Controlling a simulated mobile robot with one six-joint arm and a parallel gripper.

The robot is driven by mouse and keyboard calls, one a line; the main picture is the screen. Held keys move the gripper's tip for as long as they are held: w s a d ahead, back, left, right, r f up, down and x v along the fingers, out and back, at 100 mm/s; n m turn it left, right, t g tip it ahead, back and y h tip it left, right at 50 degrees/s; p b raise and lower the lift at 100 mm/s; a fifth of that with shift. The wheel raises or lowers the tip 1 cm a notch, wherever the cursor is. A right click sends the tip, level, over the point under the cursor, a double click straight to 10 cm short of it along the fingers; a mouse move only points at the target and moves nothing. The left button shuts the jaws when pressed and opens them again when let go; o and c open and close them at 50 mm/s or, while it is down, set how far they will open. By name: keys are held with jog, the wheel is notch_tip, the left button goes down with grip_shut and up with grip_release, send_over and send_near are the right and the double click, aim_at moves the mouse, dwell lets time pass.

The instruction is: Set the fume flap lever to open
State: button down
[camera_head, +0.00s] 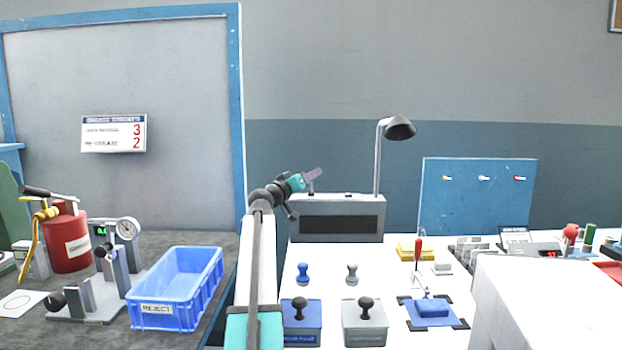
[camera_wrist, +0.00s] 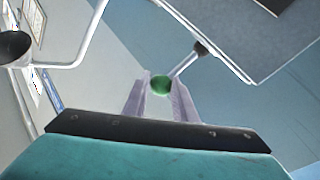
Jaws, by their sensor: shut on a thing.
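My gripper (camera_head: 314,174) is above the left part of the grey fume box (camera_head: 338,203) at the back of the white bench. In the wrist view my gripper (camera_wrist: 162,86) has its two pale fingers shut around the green round knob (camera_wrist: 160,84) of the fume flap lever. The lever's grey rod (camera_wrist: 184,65) runs from the knob to a dark pivot at the edge of the box (camera_wrist: 232,38). No open or closed marking is readable.
Stamps (camera_head: 303,274) and handled blocks stand on the bench in front. A blue reject bin (camera_head: 178,290) is at left.

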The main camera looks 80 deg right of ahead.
jog(key=c, duration=1.4)
grip_release()
jog(key=shift+s+f, duration=0.1)
jog(key=shift+s, duration=0.1)
jog(key=shift+c, duration=0.2)
jog(key=shift+w, duration=0.1)
jog(key=shift+w+a, duration=0.1)
jog(key=shift+a, duration=0.05)
jog(key=p+v, duration=0.1)
jog(key=v, duration=1.2)
jog(key=shift+a, duration=0.25)
jog(key=shift+d, duration=0.1)
